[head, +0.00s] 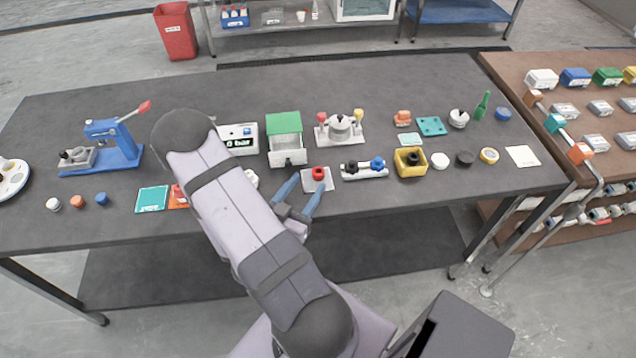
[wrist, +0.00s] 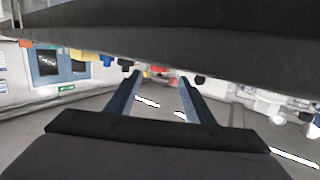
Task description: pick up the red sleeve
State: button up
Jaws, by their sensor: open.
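A small red round piece (head: 318,173), which looks like the red sleeve, stands on a light grey plate (head: 318,184) near the front edge of the table. My gripper (head: 311,179) is open, with its two blue-grey fingers spread and pointing toward this plate. Its tips are at or just in front of the red piece; I cannot tell their height or any contact. In the wrist view the gripper (wrist: 160,77) shows two parted fingers with nothing clearly held between them.
A grey base with black and blue knobs (head: 364,170) stands close to the right. A yellow box (head: 410,162) is farther right. Behind are a green-topped box (head: 285,140) and a fixture with red and yellow knobs (head: 340,129). My arm covers some of the table.

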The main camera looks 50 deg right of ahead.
aim_at(316, 176)
jog(key=shift+s+d+f, duration=0.1)
jog(key=shift+s, duration=0.1)
jog(key=shift+d, duration=0.35)
jog(key=shift+p+x, duration=0.35)
jog(key=shift+x, duration=0.4)
jog(key=shift+w+d, duration=0.1)
jog(key=shift+p+x, duration=1)
jog(key=shift+x, duration=1.45)
jog(key=shift+f, duration=0.15)
jog(key=c, duration=1.2)
jog(key=shift+r, duration=5)
